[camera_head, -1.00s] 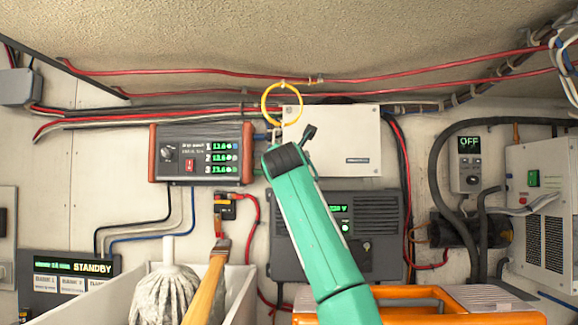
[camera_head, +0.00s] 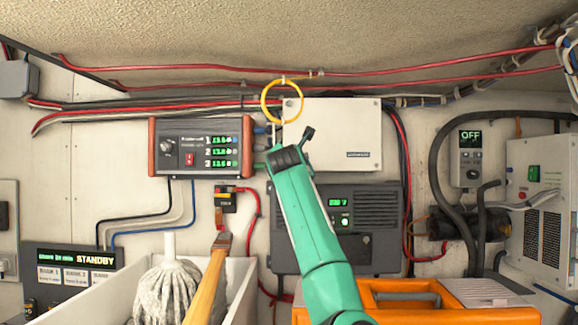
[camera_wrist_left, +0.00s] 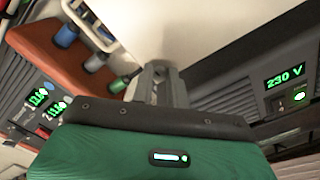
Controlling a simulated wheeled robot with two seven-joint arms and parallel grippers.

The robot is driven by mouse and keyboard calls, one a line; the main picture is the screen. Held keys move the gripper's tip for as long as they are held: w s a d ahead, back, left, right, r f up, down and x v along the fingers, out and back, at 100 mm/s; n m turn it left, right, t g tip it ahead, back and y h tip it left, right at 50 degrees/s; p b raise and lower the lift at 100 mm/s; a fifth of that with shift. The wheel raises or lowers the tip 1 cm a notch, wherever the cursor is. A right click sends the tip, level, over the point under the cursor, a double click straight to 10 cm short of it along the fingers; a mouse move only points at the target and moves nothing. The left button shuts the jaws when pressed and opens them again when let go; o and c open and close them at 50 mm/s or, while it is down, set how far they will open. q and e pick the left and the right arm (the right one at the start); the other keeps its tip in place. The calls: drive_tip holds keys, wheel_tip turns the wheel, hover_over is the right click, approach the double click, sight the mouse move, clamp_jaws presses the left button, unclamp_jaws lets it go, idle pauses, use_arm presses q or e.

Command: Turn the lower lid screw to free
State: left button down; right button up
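The pale lidded box (camera_head: 350,135) is on the wall in the head view. A small dark screw head may show near its upper left corner. The lower lid screw cannot be made out; my left gripper (camera_head: 276,135) and wrist cover the box's lower left. The gripper is at the box's left edge, pointing up. In the left wrist view, the grey fingers (camera_wrist_left: 158,84) stand close together in front of a pale surface. Whether they hold anything, or touch the box, cannot be told. My right gripper is out of view.
A red-ended charger (camera_head: 200,147) is close on the left, and a grey unit (camera_head: 375,215) reading 230 V in the left wrist view is below. A yellow ring (camera_head: 282,85) hangs above. A mop (camera_head: 168,285) in a white bin and an orange case (camera_head: 400,298) stand in front.

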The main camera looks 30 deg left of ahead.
use_arm(q)
drive_tip(key=shift+f, duration=0.1)
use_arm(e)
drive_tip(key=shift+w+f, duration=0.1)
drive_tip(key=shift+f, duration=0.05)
use_arm(q)
drive_tip(key=shift+n+b, duration=2.5)
drive_tip(key=shift+n, duration=6.5)
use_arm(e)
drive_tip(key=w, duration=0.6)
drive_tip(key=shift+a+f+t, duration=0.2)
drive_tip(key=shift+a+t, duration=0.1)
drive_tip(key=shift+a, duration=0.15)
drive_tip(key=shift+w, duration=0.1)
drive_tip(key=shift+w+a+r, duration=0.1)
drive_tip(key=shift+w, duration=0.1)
use_arm(q)
drive_tip(key=c, duration=1.4)
unclamp_jaws()
drive_tip(key=shift+o, duration=0.2)
